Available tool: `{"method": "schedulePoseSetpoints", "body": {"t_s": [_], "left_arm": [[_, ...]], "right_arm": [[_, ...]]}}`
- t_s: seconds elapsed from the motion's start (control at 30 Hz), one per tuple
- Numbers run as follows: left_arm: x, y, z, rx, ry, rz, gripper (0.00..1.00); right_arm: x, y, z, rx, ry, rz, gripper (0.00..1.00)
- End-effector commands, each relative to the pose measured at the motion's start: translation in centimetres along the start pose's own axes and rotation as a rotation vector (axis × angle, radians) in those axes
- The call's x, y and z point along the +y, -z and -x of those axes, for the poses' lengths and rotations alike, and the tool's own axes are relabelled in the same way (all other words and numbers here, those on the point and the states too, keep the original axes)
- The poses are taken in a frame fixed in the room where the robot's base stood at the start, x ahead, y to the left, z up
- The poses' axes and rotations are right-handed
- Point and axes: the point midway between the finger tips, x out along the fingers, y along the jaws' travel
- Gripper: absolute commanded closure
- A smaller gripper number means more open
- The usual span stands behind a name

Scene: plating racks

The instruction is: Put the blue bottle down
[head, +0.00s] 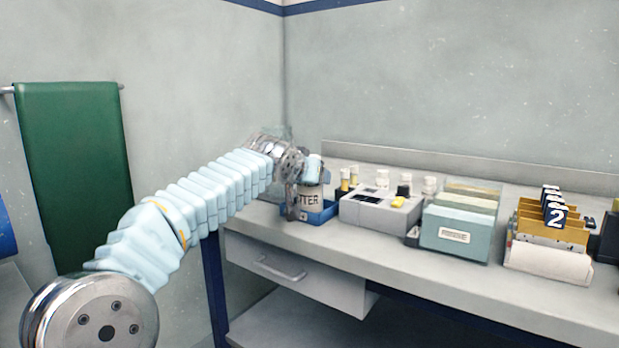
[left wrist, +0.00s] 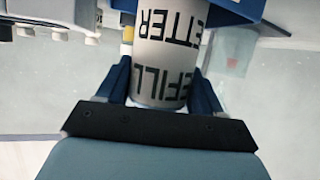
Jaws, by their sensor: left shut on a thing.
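The bottle (head: 307,201) shows a white body with dark lettering at the back left of the bench, at a blue tray (head: 331,211). My left gripper (head: 305,187) is shut on it. In the left wrist view the bottle (left wrist: 168,55) stands between the two dark blue fingers, its lettering upside down, with blue tray-like edges beyond it. Part of the bottle is hidden by the gripper and wrist. I cannot tell whether its base touches the tray or bench. My right gripper is not in view.
Right of the tray stand a grey device (head: 380,212) with small vials, a teal file box (head: 458,232) and a yellow rack (head: 549,232) with a "2" tag. The bench (head: 400,262) has a clear front strip. A drawer (head: 290,275) is below.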

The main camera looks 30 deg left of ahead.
Motion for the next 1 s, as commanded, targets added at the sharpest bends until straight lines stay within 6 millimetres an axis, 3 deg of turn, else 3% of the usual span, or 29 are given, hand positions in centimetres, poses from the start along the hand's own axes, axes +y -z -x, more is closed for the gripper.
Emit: {"method": "schedulePoseSetpoints", "body": {"t_s": [0.13, 0.17, 0.3, 0.67, 0.77, 1.0], "left_arm": [[0.0, -0.3, -0.1, 0.002, 0.0, 0.0, 0.76], [0.0, -0.2, -0.1, 0.0, 0.0, 0.0, 0.31], [0.0, -0.2, -0.1, 0.0, 0.0, 0.0, 0.09], [0.0, 0.2, 0.2, 0.001, 0.0, 0.0, 0.08], [0.0, 0.1, 1.6, 0.004, 0.0, 0.0, 0.08], [0.0, 0.0, 7.2, 0.004, 0.0, -0.001, 0.08]], "right_arm": [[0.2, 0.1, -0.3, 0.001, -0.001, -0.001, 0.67], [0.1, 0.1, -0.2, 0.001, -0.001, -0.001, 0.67], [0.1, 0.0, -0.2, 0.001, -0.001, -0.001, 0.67], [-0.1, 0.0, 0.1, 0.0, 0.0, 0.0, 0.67], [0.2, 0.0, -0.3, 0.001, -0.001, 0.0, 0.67], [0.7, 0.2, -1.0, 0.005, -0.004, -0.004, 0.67]]}}
